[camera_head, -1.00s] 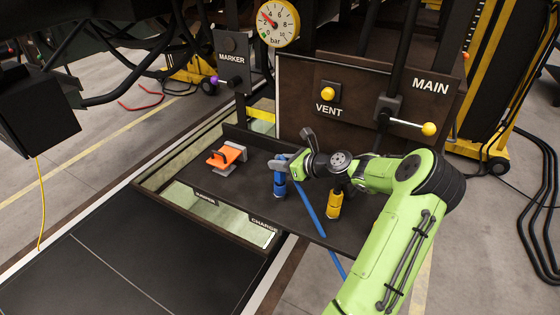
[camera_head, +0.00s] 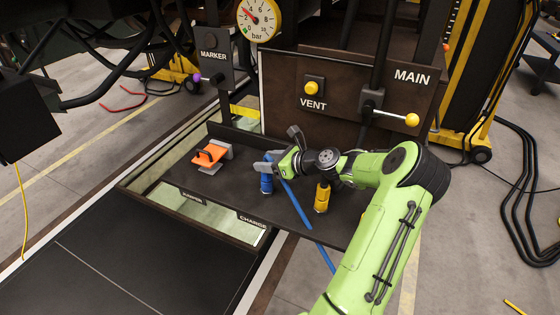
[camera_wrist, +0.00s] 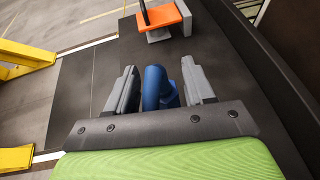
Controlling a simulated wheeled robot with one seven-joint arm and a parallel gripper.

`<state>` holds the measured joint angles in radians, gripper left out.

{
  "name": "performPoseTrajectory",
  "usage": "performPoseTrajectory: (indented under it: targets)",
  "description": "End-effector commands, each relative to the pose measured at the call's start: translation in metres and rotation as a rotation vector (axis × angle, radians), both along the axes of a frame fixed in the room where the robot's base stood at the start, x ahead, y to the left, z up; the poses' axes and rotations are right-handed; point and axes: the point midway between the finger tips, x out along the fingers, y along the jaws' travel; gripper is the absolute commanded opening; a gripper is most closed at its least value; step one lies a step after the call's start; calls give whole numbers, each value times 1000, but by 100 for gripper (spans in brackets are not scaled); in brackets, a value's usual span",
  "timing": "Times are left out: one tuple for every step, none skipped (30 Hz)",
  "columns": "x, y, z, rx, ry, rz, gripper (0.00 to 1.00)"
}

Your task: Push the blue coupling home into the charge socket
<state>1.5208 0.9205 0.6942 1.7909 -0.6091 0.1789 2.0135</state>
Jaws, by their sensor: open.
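The blue coupling (camera_head: 266,184) stands upright on the dark shelf (camera_head: 232,188), behind the front edge marked CHARGE, with a blue hose trailing from it to the lower right. My gripper (camera_head: 272,163) is at the top of the coupling. In the wrist view my gripper (camera_wrist: 160,90) is open, one finger on each side of the blue coupling (camera_wrist: 156,86), with a small gap at the right finger; contact at the left finger is hard to tell. The charge socket itself is hidden under the coupling, so I cannot tell how deep it sits.
A yellow coupling (camera_head: 322,197) stands just right of the blue one. An orange-handled block (camera_head: 209,155) lies to the left on the shelf. Behind are the VENT button (camera_head: 314,87), the yellow-knobbed MAIN lever (camera_head: 411,119), the MARKER panel (camera_head: 211,62) and a pressure gauge (camera_head: 259,18).

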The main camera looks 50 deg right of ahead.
Motion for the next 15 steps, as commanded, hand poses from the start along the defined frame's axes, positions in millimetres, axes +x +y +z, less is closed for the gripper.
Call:
performPoseTrajectory:
  targets:
    - [-9,-4,4,-2,1,-5,53]
    - [-16,-5,6,-2,1,-5,53]
    - [-26,-7,11,-3,1,-6,53]
    - [-33,-9,14,-3,0,-6,53]
    - [-42,-10,17,-3,1,-6,53]
    - [-52,-13,22,-3,0,-6,53]
    - [-60,-15,25,-3,1,-7,53]
    - [-68,-16,29,-3,1,-6,53]
    - [-78,-18,33,-2,1,-7,53]
    - [-86,-20,37,-2,0,-6,53]
    - [-93,-21,40,-3,0,-6,53]
    - [-102,-23,44,-1,1,-5,53]
    - [-108,-24,47,-1,0,-6,53]
    - [-114,-25,49,-2,1,-4,53]
    - [-120,-27,52,-1,0,-5,53]
